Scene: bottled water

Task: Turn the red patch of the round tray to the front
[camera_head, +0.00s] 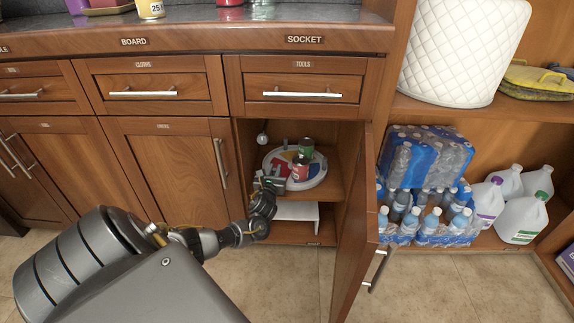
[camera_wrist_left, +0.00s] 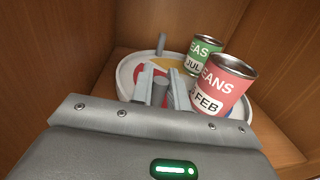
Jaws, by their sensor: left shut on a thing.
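The round tray (camera_head: 309,187) has a white rim and sits on the upper shelf of the open cabinet; its rim also shows in the wrist view (camera_wrist_left: 122,77). Its floor has coloured patches. The red patch (camera_head: 279,166) is at the left of the tray, and at the left in the wrist view (camera_wrist_left: 141,71). My left gripper (camera_head: 272,182) reaches into the cabinet at the tray's front left. In the wrist view its fingers (camera_wrist_left: 162,86) are shut around a grey upright peg at the tray's near edge. My right gripper is not in view.
A green peas can (camera_head: 306,146) and a red beans can (camera_head: 299,169) stand on the tray. The open cabinet door (camera_head: 352,225) is to the right. A white stand (camera_head: 297,213) is below the shelf. Cabinet walls are close on both sides.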

